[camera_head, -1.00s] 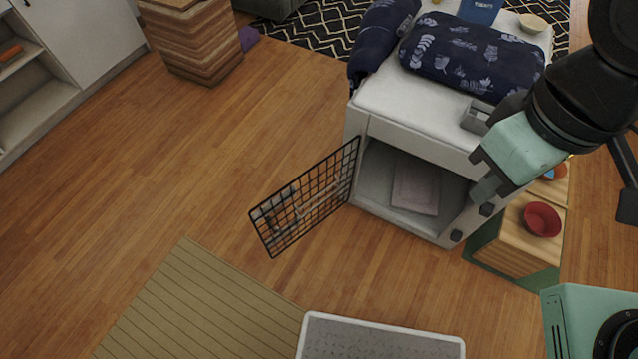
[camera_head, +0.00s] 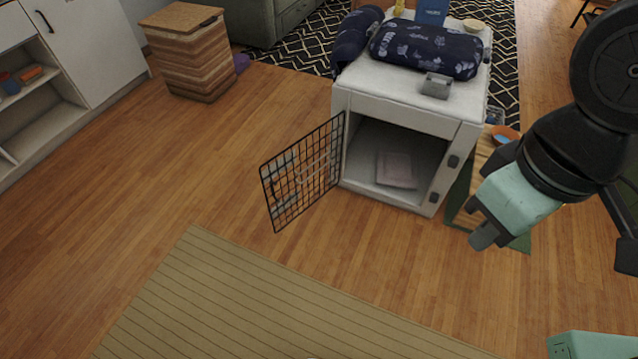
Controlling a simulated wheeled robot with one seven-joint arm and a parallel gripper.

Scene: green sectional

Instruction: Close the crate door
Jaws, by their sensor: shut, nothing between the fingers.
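The white crate (camera_head: 400,112) stands on the wooden floor right of centre. Its black wire door (camera_head: 302,172) is hinged at the crate's left front edge and stands wide open, swung out to the front left. A pale folded pad (camera_head: 397,170) lies inside the crate. My gripper (camera_head: 478,240) is shut and empty. In the picture it is right of and below the crate's opening, well apart from the door.
Dark patterned cushions (camera_head: 428,50), a grey box (camera_head: 436,85) and a blue item (camera_head: 432,12) sit on the crate. A wooden stand (camera_head: 487,160) is at its right, partly behind my arm. A striped mat (camera_head: 235,300) lies in front. Floor left of the door is clear.

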